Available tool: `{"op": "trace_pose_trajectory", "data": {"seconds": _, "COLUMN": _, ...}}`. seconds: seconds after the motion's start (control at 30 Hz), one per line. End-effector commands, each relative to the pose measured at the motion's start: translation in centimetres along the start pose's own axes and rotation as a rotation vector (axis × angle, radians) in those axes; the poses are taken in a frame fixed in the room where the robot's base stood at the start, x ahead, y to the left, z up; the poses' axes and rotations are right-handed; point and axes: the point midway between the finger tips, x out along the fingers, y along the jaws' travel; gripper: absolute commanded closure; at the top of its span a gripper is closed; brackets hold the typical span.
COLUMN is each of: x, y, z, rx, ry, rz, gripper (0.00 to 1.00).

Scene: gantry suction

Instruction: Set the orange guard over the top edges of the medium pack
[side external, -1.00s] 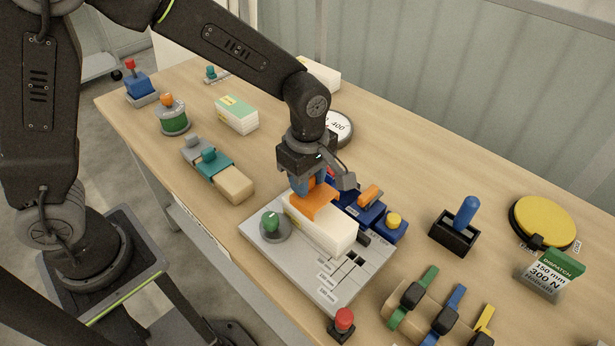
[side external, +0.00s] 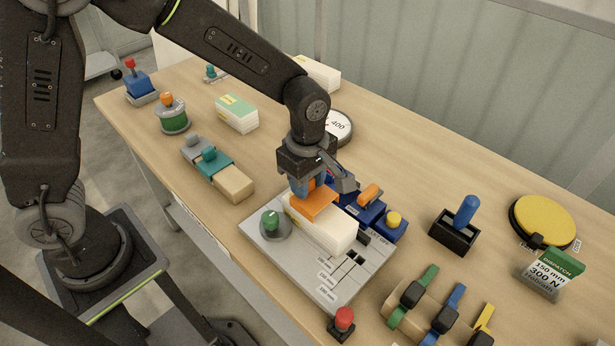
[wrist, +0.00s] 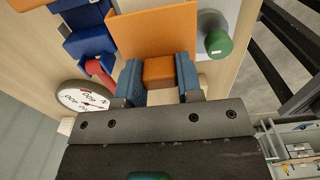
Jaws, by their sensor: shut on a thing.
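The orange guard (side external: 318,205) is at the far end of the cream-white pack (side external: 330,233) on the grey plate, at its top edges. From the side I cannot tell if it is fully seated on them. My gripper (side external: 307,187) points down above the guard and is shut on its raised grip. In the wrist view the blue finger pads press both sides of the small orange block (wrist: 158,72), with the guard's flat orange face (wrist: 155,30) beyond it. The pack lies level on the plate; its far end is hidden by the guard.
The grey plate (side external: 300,273) carries a green knob (side external: 270,222) to the left. A blue device with an orange handle (side external: 369,194) and yellow button (side external: 393,219) stands close on the right. A round dial (side external: 340,127) is behind. A red button (side external: 344,319) is at the front.

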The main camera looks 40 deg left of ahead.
Motion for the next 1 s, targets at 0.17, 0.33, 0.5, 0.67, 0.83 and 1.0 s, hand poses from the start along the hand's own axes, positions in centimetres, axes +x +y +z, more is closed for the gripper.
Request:
{"op": "trace_pose_trajectory", "data": {"seconds": 0.17, "x": 0.5, "y": 0.0, "z": 0.0, "rx": 0.0, "ry": 0.0, "rz": 0.0, "gripper": 0.89}}
{"op": "trace_pose_trajectory", "data": {"seconds": 0.33, "x": 0.9, "y": 0.0, "z": 0.0, "rx": 0.0, "ry": 0.0, "rz": -0.001, "gripper": 0.89}}
{"op": "trace_pose_trajectory", "data": {"seconds": 0.5, "x": 1.3, "y": 0.0, "z": 0.0, "rx": 0.0, "ry": 0.0, "rz": -0.001, "gripper": 0.89}}
{"op": "trace_pose_trajectory", "data": {"seconds": 0.67, "x": 1.6, "y": 0.0, "z": 0.0, "rx": 0.0, "ry": 0.0, "rz": 0.001, "gripper": 0.89}}
{"op": "trace_pose_trajectory", "data": {"seconds": 0.83, "x": 2.0, "y": 0.0, "z": 0.0, "rx": 0.0, "ry": 0.0, "rz": 0.0, "gripper": 0.89}}
{"op": "trace_pose_trajectory", "data": {"seconds": 1.0, "x": 2.5, "y": 0.0, "z": 0.0, "rx": 0.0, "ry": 0.0, "rz": 0.0, "gripper": 0.89}}
